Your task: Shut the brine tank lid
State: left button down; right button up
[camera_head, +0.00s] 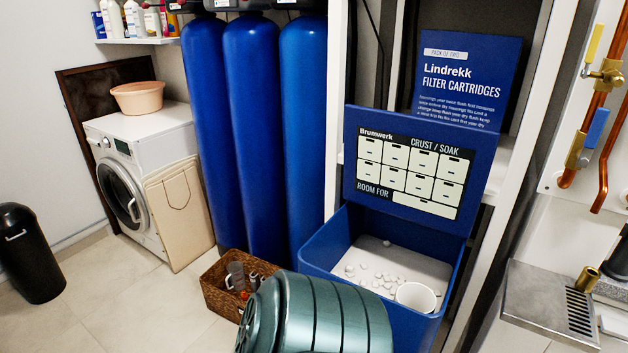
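The brine tank (420,325) is a blue open-topped box at the centre right. Its blue lid (480,190) stands raised at the back, tilted up, with a printed label reading Brumwerk on its inner face. Inside the tank lie white salt with several white lumps (376,283) and a white cup (416,297). Neither of my grippers shows in this view.
A metal drip tray (535,297) is at the right. Floor is clear at the lower left.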

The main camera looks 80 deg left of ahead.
aim_at(434, 174)
jog(key=k+l+u, duration=0.15)
jog(key=u, duration=2.1)
